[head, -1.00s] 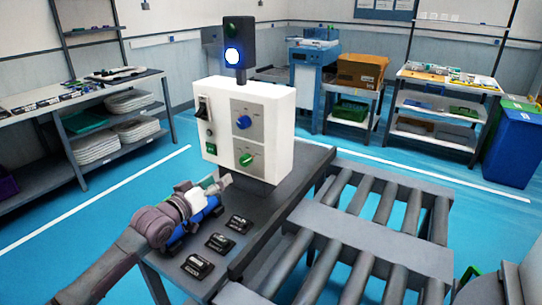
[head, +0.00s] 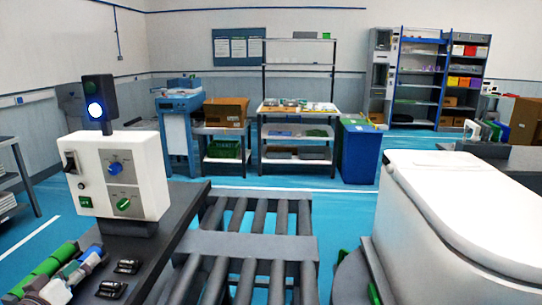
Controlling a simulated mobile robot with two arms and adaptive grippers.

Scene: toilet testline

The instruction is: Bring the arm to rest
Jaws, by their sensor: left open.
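My left gripper (head: 88,262) is low at the left edge of the head view, beside the control box on the dark bench. White, blue and green parts of it show, and its jaws are open. I see nothing held in it. Most of my left arm is outside the picture. My right gripper is not in view.
A roller conveyor (head: 240,243) runs beside the bench. A white toilet (head: 470,205) stands at right. Blue floor lies behind.

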